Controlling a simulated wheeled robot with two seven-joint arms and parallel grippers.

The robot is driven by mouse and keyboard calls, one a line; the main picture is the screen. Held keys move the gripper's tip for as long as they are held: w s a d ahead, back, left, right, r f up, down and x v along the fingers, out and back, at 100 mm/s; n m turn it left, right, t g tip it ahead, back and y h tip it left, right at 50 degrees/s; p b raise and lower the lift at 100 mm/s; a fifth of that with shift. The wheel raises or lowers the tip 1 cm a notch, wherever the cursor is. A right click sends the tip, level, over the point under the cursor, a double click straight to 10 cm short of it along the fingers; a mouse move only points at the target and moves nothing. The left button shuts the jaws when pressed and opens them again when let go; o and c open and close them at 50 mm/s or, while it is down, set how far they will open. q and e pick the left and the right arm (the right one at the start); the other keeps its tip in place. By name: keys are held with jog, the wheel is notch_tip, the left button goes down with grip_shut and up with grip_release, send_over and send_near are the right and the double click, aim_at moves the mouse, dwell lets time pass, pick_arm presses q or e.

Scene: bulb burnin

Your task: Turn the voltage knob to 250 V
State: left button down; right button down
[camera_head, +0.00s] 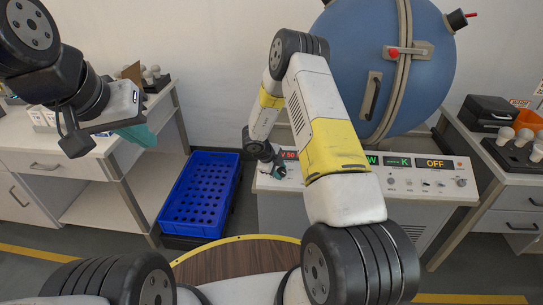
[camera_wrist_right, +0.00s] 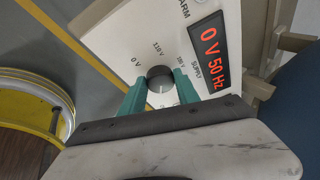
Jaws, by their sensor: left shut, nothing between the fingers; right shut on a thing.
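My right gripper (camera_wrist_right: 160,82) is shut on the knob, one teal finger on each side. In the head view my right gripper (camera_head: 279,171) is at the left end of the console (camera_head: 400,205) and hides the knob. The red supply display (camera_wrist_right: 213,60) reads 0 V 50 Hz. My left gripper (camera_head: 140,134) is shut and empty, above the left bench.
A blue sphere (camera_head: 425,75) stands behind the console. A blue crate (camera_head: 197,205) is on the floor to its left. Bulbs in a dark holder (camera_head: 515,150) stand on the right bench. A display (camera_head: 436,163) on the console reads OFF.

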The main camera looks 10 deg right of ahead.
jog(key=c, duration=0.9)
grip_release()
jog(key=shift+r, duration=0.1)
jog(key=v, duration=0.7)
jog(key=shift+s+a+r, duration=0.15)
jog(key=shift+a+r, duration=0.05)
